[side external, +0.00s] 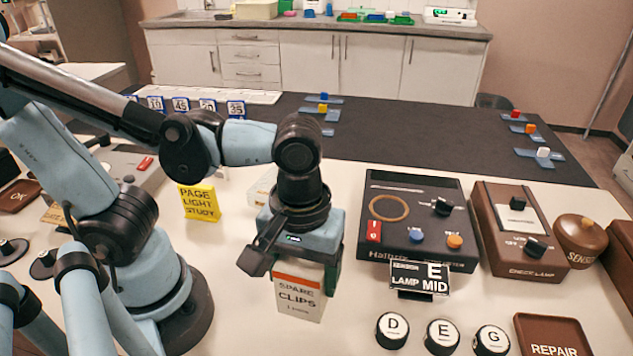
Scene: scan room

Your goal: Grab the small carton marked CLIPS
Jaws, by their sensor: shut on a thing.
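The small carton (299,297) is white with an orange-red band and reads SPARE CLIPS on its front. It stands upright at the front middle of the white table in the side external view. My gripper (297,262) points down over it and is shut on its upper part. The gripper body hides the carton's top. I cannot tell whether the carton's base touches the table.
A yellow PAGE LIGHT STUDY block (199,203) stands to the left. A black device (416,216) with knobs and a LAMP MID sign (419,278) are close on the right. Round D, E and G pieces (442,337) and a brown REPAIR tray (520,322) lie front right.

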